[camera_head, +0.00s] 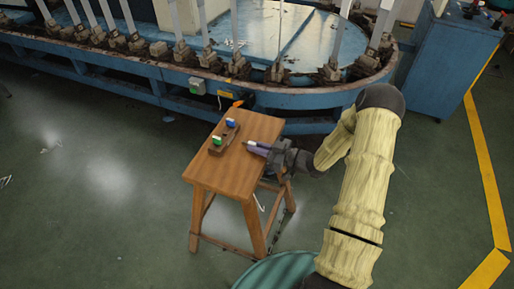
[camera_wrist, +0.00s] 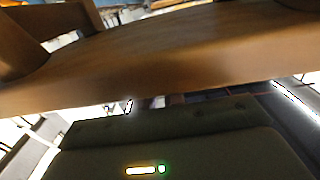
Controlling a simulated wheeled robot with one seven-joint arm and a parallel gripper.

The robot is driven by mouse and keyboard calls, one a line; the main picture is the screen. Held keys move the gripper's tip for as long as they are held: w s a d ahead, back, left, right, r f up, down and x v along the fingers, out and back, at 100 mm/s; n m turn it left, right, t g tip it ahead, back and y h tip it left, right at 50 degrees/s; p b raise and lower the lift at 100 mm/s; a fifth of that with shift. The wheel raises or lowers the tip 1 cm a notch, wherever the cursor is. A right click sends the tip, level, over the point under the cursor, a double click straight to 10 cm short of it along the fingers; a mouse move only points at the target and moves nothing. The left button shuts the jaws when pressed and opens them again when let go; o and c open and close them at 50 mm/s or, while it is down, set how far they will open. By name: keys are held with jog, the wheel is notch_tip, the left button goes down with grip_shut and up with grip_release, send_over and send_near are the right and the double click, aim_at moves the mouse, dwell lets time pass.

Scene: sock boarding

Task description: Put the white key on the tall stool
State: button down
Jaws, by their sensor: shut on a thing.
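A brown wooden block (camera_head: 226,137) with a green piece (camera_head: 216,140) and a blue piece (camera_head: 230,122) is on the seat. A blue machine (camera_head: 150,89) with upright pale boards runs behind the stool. A blue cabinet (camera_head: 446,65) stands at the right.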

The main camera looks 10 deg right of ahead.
jog(key=c, duration=1.9)
grip_release()
jog(key=shift+f, duration=0.15)
jog(key=shift+c, duration=0.2)
jog(key=o, duration=0.4)
jog(key=shift+o, duration=0.2)
jog(key=shift+r, duration=0.25)
jog(key=v, duration=1.2)
jog(key=shift+p, duration=0.4)
jog(key=shift+f, duration=0.15)
jog(key=shift+s+d, duration=0.1)
